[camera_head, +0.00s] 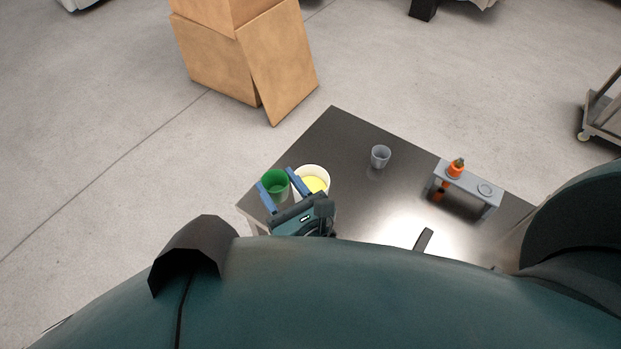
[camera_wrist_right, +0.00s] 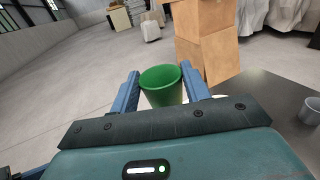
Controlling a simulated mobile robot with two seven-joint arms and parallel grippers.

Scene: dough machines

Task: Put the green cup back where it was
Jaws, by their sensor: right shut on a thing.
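The green cup (camera_head: 274,184) is upright between the blue fingers of my right gripper (camera_head: 281,187) at the left end of the dark table. In the right wrist view the green cup (camera_wrist_right: 161,86) also sits between the fingers (camera_wrist_right: 160,90), its open rim toward the camera. The right gripper is shut on it. The gripper hides the cup's lower part, so I cannot tell whether it touches the table. My left gripper is not in view.
A white container with yellow contents (camera_head: 314,181) stands just right of the cup. A grey cup (camera_head: 380,156) is farther right. A grey rack (camera_head: 466,184) holds an orange item (camera_head: 456,168). Cardboard boxes (camera_head: 279,62) stand behind the table (camera_head: 335,130).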

